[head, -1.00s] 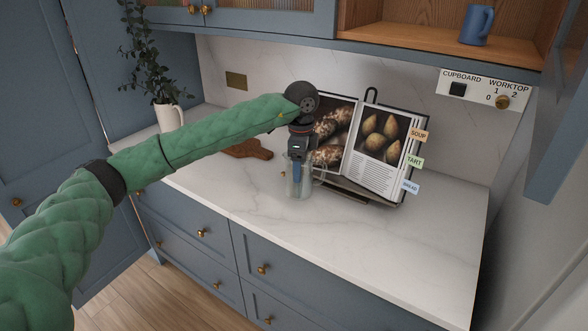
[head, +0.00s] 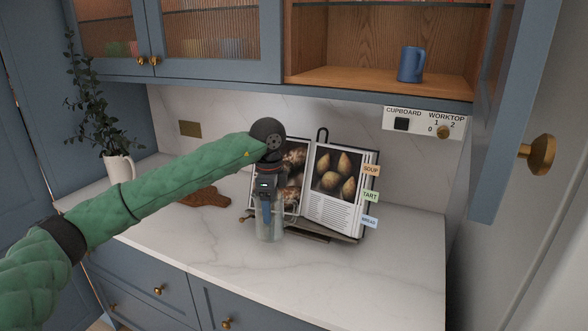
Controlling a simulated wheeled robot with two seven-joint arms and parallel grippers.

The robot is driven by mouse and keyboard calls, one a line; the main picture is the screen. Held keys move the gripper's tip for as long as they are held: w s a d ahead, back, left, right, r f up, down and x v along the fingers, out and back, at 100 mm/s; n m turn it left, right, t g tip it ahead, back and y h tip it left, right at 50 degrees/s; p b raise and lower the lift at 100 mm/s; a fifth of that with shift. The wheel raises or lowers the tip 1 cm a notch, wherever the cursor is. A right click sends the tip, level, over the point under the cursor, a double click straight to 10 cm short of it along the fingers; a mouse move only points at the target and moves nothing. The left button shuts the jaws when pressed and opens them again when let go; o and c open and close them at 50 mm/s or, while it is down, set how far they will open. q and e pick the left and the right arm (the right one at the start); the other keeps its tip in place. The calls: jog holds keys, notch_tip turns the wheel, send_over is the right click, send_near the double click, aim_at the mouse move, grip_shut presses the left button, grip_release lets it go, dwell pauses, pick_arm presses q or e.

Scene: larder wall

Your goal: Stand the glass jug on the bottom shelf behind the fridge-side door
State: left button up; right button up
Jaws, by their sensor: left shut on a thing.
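The glass jug (head: 271,230) is clear and upright on or just above the white marble worktop, in front of the open cookbook; I cannot tell whether its base touches. My left gripper (head: 268,207) points down and is shut on the jug, hiding part of its upper side. The fridge-side door (head: 515,110) stands open at the right, with a round brass knob (head: 538,154). Behind it the cupboard's bottom shelf (head: 375,83) is wooden and holds a blue mug (head: 411,64) toward its right. My right gripper is not in view.
The cookbook (head: 335,185) leans on its stand right behind the jug. A plant in a white pitcher (head: 119,170) and a wooden board (head: 205,197) are at the left. A switch panel (head: 424,123) is under the cupboard. The shelf's left and middle are clear.

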aim_at(276, 201)
pick_arm(q)
jog(key=m, duration=0.5)
jog(key=shift+r, duration=0.1)
jog(key=m, duration=0.5)
jog(key=shift+d, duration=0.1)
jog(key=m, duration=0.9)
jog(key=shift+s+d, duration=0.15)
jog(key=shift+d, duration=0.1)
jog(key=m, duration=0.4)
jog(key=shift+s+d+r, duration=0.15)
jog(key=m, duration=0.5)
jog(key=shift+s+d+r+m, duration=0.15)
jog(key=shift+s+d+m, duration=0.15)
jog(key=shift+s, duration=0.05)
jog(key=m, duration=0.5)
jog(key=shift+s+d+r, duration=0.1)
jog(key=shift+s+r, duration=0.1)
jog(key=shift+s, duration=0.15)
jog(key=m, duration=0.4)
jog(key=shift+s+r, duration=0.15)
jog(key=shift+s, duration=0.2)
jog(key=m, duration=0.4)
jog(key=shift+s, duration=0.4)
jog(key=s+a+f+m, duration=0.9)
jog(key=s+a+m, duration=0.1)
jog(key=m, duration=0.1)
jog(key=shift+a+f+m, duration=0.15)
jog(key=shift+f+m, duration=0.05)
jog(key=shift+m, duration=0.2)
